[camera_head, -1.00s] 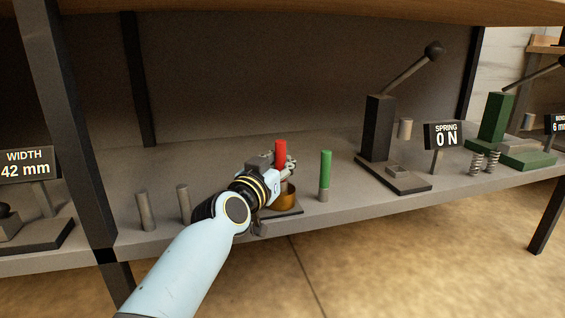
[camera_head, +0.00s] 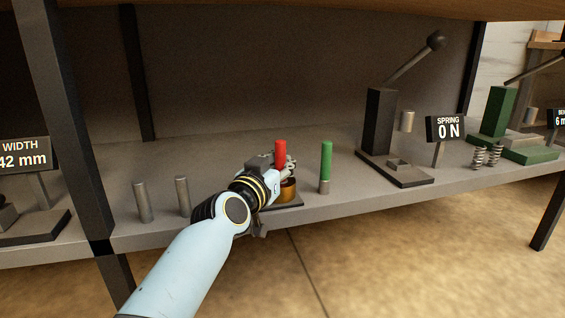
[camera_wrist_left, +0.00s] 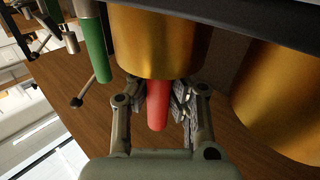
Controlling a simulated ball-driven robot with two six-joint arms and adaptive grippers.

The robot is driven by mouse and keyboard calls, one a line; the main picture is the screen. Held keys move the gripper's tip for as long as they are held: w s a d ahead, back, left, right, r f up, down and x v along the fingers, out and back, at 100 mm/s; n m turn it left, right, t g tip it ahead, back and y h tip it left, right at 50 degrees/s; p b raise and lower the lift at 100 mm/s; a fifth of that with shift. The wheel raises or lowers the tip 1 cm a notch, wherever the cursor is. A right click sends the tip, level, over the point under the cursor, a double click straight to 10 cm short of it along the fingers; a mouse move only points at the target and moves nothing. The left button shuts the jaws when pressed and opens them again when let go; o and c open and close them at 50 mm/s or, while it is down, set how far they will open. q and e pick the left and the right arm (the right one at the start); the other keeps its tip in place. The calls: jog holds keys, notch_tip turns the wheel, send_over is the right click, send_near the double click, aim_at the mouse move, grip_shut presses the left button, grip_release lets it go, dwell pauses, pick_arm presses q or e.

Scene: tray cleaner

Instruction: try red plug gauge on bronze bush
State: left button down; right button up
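The red plug gauge (camera_head: 281,153) stands upright in my left gripper (camera_head: 287,168), above or at the bronze bush (camera_head: 288,192) near the shelf's front edge. In the left wrist view, the finger pads (camera_wrist_left: 167,105) close on both sides of the red handle (camera_wrist_left: 156,104). The bronze bush (camera_wrist_left: 160,42) fills the top of that view, against the handle's end. The gauge's measuring end is hidden, so I cannot tell whether it is inside the bush. My right gripper is not in view.
A green gauge (camera_head: 326,162) stands just right of the bush; it also shows in the wrist view (camera_wrist_left: 95,45). A second bronze body (camera_wrist_left: 275,105) is at the wrist view's right. Two grey pins (camera_head: 182,196) stand left. A lever press (camera_head: 380,125) stands right.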

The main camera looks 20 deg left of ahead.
pick_arm(q)
jog(key=c, duration=2)
grip_release()
jog(key=shift+f, duration=0.15)
jog(key=o, duration=0.6)
jog(key=s+a, duration=0.1)
jog(key=s, duration=1.1)
jog(key=shift+a, duration=0.15)
